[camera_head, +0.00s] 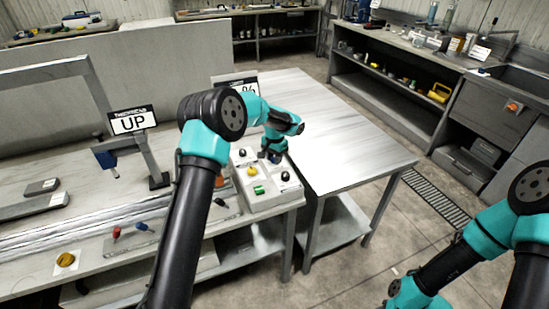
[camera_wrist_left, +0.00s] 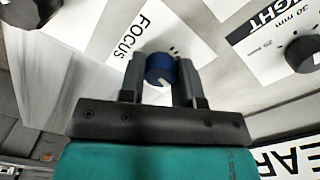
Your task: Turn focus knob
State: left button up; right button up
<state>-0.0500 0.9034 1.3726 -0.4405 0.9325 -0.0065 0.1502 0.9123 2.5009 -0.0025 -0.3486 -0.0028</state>
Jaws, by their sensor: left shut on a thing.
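The focus knob (camera_wrist_left: 160,68) is dark blue with a white pointer mark and stands on a white panel beside the printed word FOCUS. In the left wrist view my left gripper (camera_wrist_left: 160,78) has one finger on each side of the knob and is shut on it.
A black knob (camera_wrist_left: 302,54) beside a "30 mm" label is right of the gripper. On the box are a yellow button (camera_head: 251,171), a green switch (camera_head: 258,190) and black knobs. The tabletop (camera_head: 345,140) to the right is clear.

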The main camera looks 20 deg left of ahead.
pick_arm(q)
jog(key=shift+m, duration=1.5)
jog(key=o, duration=0.9)
notch_tip(320, 180, up, 18)
jog(key=shift+f, duration=0.25)
